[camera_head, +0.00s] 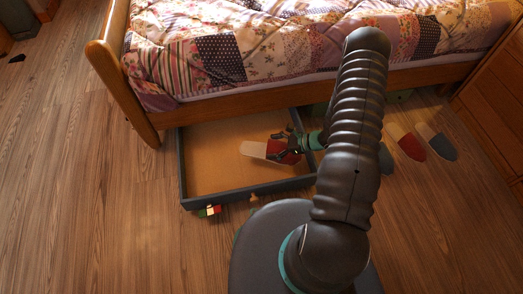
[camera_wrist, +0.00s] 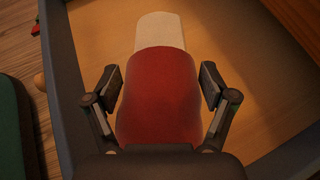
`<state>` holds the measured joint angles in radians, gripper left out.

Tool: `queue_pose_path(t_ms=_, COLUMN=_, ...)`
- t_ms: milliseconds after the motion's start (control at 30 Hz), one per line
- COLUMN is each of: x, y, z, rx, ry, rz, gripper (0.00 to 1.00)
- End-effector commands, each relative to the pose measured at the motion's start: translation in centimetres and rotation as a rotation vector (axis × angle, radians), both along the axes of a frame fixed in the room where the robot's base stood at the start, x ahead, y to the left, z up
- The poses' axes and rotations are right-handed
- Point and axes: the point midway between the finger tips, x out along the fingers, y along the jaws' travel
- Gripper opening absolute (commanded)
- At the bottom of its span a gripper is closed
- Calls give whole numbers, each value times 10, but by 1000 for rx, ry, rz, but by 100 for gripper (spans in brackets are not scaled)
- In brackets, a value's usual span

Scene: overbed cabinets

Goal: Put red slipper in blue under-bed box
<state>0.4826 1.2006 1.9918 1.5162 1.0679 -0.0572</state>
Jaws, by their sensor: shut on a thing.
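The red slipper (camera_head: 277,149) has a red upper and a pale sole end pointing left in the head view. My gripper (camera_head: 288,146) is shut on its red part, over the inside of the blue under-bed box (camera_head: 247,194). The wrist view shows the red slipper (camera_wrist: 160,95) between both fingers of my gripper (camera_wrist: 160,88), its pale end pointing away. The box (camera_wrist: 62,90) is pulled out from under the bed, with a dark blue rim and a tan floor. I cannot tell whether the slipper touches the floor.
A second red slipper (camera_head: 407,143) and a grey-blue slipper (camera_head: 437,142) lie on the floor to the right, partly under the bed (camera_head: 203,102). A small multicoloured object (camera_head: 210,211) lies by the box's front. A wooden cabinet (camera_head: 492,95) stands at right.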

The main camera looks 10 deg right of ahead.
Motion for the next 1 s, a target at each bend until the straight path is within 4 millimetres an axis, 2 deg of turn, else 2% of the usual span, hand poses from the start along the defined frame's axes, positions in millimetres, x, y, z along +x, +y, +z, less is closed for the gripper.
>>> queue_pose_path(t_ms=100, x=0, y=0, z=-20, rx=0, ry=1, rz=0, gripper=47)
queue_pose_path(t_ms=367, x=0, y=0, z=-39, rx=0, ry=0, rz=-1, gripper=47)
queue_pose_path(t_ms=600, x=0, y=0, z=-68, rx=0, ry=1, rz=0, gripper=47)
queue_pose_path(t_ms=967, x=0, y=0, z=-72, rx=0, ry=0, rz=-1, gripper=47)
queue_pose_path(t_ms=1000, x=0, y=0, z=-71, rx=0, ry=0, rz=-1, gripper=88)
